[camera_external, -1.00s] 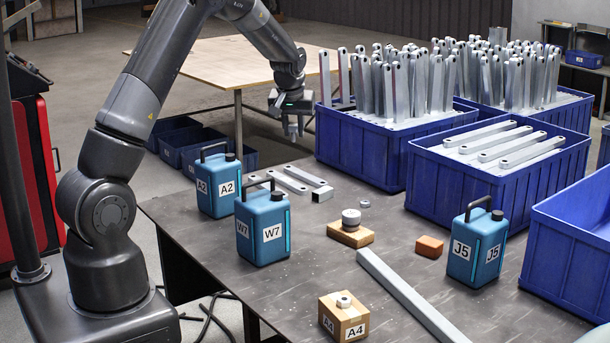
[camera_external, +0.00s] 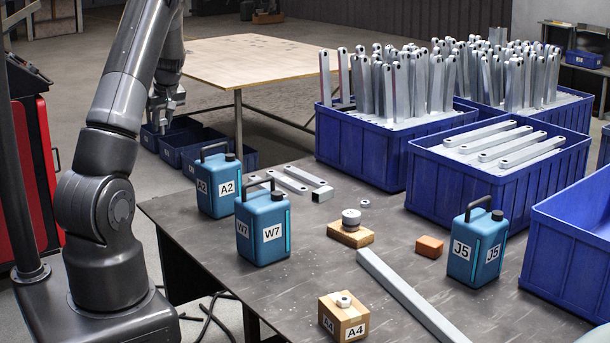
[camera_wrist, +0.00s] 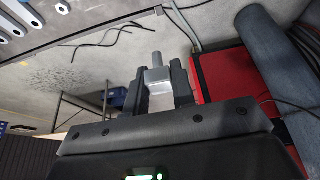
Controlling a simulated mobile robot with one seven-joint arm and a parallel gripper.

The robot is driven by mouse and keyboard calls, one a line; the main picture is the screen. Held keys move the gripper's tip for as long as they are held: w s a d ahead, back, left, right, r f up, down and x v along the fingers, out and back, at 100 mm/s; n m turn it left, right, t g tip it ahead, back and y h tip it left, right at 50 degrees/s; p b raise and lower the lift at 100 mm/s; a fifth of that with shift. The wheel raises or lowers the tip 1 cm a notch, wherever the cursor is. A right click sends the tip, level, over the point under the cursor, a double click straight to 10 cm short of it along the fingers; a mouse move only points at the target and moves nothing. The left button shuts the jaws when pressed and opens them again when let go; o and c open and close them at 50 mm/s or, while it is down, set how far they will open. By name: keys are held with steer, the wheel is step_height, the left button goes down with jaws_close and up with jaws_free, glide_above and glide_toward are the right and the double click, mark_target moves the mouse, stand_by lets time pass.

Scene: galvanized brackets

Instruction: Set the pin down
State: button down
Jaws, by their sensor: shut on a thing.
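My gripper (camera_external: 162,112) hangs at the left in the outside view, beyond the table's far left edge and off the tabletop, over the floor side near the blue bins. In the wrist view my gripper (camera_wrist: 163,78) is shut on the pin (camera_wrist: 157,74), a grey metal piece with a narrow round end and a wider block-like part between the dark fingers. The pin is too small to make out clearly in the outside view. Nothing is seen under it but floor in the wrist view.
The dark table (camera_external: 330,270) bears blue canisters A2 (camera_external: 218,185), W7 (camera_external: 262,228) and J5 (camera_external: 476,248), box A4 (camera_external: 342,316), wooden block (camera_external: 350,235), orange block (camera_external: 429,246) and a long bar (camera_external: 410,295). Blue crates (camera_external: 480,195) fill its right side. A wooden table (camera_external: 250,60) stands behind.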

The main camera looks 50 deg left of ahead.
steer(key=f, duration=2.1)
steer(key=shift+w+d, duration=0.15)
steer(key=shift+w, duration=0.05)
steer(key=c, duration=1.2)
jaws_free()
steer(key=shift+f, duration=0.1)
steer(key=v, duration=1.2)
